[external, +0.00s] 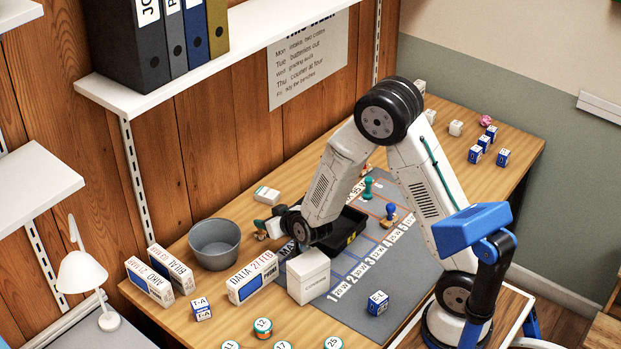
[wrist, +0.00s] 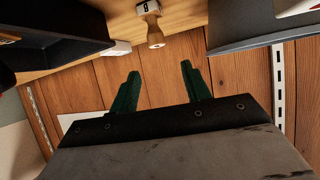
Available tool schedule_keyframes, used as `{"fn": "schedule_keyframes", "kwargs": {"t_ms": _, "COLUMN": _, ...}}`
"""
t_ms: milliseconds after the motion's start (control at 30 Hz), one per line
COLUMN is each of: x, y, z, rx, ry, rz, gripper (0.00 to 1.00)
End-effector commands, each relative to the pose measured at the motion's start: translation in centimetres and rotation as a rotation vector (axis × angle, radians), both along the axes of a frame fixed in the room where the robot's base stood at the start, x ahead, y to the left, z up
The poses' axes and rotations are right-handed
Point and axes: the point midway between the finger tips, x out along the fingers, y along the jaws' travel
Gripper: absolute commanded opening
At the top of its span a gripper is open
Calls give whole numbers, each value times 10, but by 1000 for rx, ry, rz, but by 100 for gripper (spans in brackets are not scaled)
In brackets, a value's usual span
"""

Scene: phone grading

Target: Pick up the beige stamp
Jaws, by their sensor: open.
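A beige stamp (wrist: 151,24) with a wooden handle and a dark-marked label stands on the wooden table near its wall-side edge in the wrist view. My gripper (wrist: 160,70) has two green fingers spread apart with nothing between them. The stamp lies beyond the fingertips, roughly in line with the gap, and apart from them. In the external view my gripper (external: 273,226) is low over the table between the grey bin and the black tray, largely hidden by my wrist. A small beige-orange piece beside it there is too small to identify surely.
The grey bin (external: 215,262) and black tray (external: 352,236) flank my gripper. A white box (external: 308,281) and the DALIA box (external: 252,281) stand in front. The wood-panelled wall is close behind.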

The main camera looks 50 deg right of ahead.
Motion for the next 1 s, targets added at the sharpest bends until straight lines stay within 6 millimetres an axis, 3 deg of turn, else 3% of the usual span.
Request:
{"fn": "schedule_keyframes", "kwargs": {"t_ms": 33, "x": -1, "y": 0, "z": -13, "rx": -1, "ry": 6, "rz": 1, "gripper": 47}}
{"fn": "schedule_keyframes", "kwargs": {"t_ms": 167, "x": -1, "y": 0, "z": -33, "rx": -1, "ry": 4, "rz": 1, "gripper": 47}}
{"fn": "schedule_keyframes", "kwargs": {"t_ms": 467, "x": 23, "y": -5, "z": -42, "rx": 0, "ry": 0, "rz": 0, "gripper": 47}}
{"fn": "schedule_keyframes", "kwargs": {"t_ms": 700, "x": 55, "y": -11, "z": -60, "rx": 1, "ry": 0, "rz": 0, "gripper": 47}}
{"fn": "schedule_keyframes", "kwargs": {"t_ms": 1000, "x": 65, "y": -13, "z": -65, "rx": 1, "ry": 1, "rz": 1, "gripper": 47}}
